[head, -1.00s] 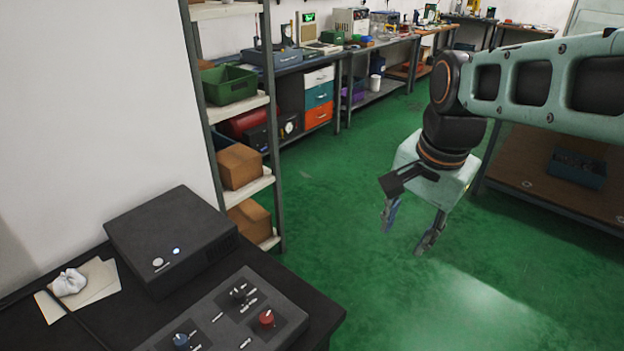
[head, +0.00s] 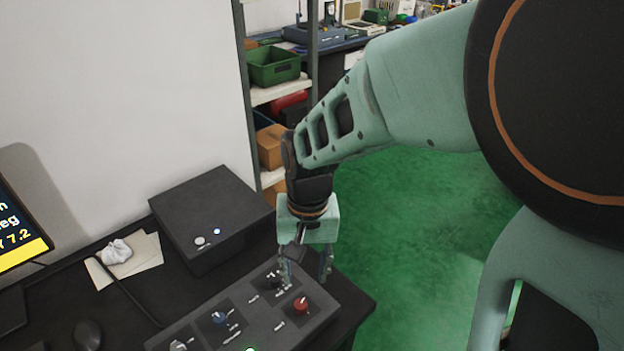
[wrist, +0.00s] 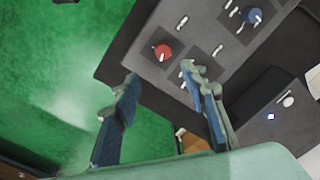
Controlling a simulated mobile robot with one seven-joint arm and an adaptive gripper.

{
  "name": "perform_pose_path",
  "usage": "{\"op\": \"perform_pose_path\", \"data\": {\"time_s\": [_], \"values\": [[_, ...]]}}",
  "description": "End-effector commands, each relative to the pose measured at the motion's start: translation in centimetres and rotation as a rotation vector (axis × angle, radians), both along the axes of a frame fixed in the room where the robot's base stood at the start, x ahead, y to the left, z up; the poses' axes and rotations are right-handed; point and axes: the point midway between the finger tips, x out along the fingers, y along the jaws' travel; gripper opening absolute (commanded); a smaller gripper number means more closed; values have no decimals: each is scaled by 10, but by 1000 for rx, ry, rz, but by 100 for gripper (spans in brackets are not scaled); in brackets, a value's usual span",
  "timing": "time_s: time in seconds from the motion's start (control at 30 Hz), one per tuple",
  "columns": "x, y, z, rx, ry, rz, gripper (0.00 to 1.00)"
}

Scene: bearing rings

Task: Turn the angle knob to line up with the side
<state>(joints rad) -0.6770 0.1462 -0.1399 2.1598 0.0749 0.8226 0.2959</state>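A dark control panel (head: 262,325) on the desk carries a red knob (head: 301,306), a blue knob (head: 219,317), a black knob (head: 272,279) and a pale knob (head: 178,346) at the lower edge. The labels are too small to read, so I cannot tell which is the angle knob. My gripper (head: 306,281) is open and empty, over the panel's far right part beside the black knob. In the wrist view, the red knob (wrist: 162,51) and blue knob (wrist: 252,15) show; a finger covers where the black knob is.
A black box (head: 212,218) with a lit button stands behind the panel. A mouse (head: 88,335) and papers (head: 130,260) lie on the desk. Green floor (head: 410,230) is open to the right.

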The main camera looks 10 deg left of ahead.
Motion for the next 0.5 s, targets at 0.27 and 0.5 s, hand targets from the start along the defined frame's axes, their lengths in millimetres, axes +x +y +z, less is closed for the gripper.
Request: {"op": "perform_pose_path", "data": {"time_s": [0.27, 0.5], "values": [[-7, 5, -30, -1, 8, 43, 40], [-7, 6, -76, -1, 8, 41, 40]]}}
